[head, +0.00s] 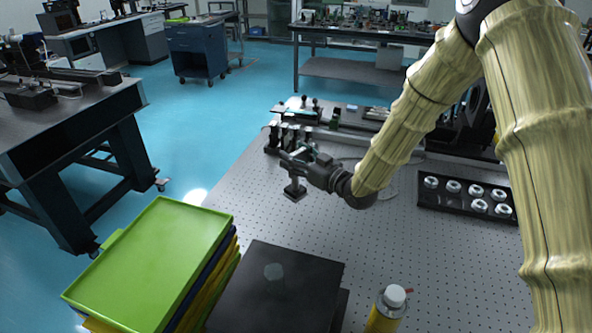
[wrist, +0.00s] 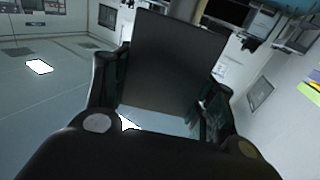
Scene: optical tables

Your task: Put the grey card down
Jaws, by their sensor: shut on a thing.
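The grey card (wrist: 175,55) shows in the wrist view as a dark, flat rectangle standing out between the two fingers of my gripper (wrist: 160,90). The card is hard to make out there. A small dark post with a square base (head: 295,192) shows just below the fingers; I cannot tell whether they touch it.
A stack of trays with a green one on top (head: 150,262) is at the front left. Beside it is a black slab (head: 315,265) bearing a translucent piece (head: 274,275). A white-capped yellow bottle (head: 388,312) and a black tray of round parts (head: 440,206) stand right. Bare table lies between.

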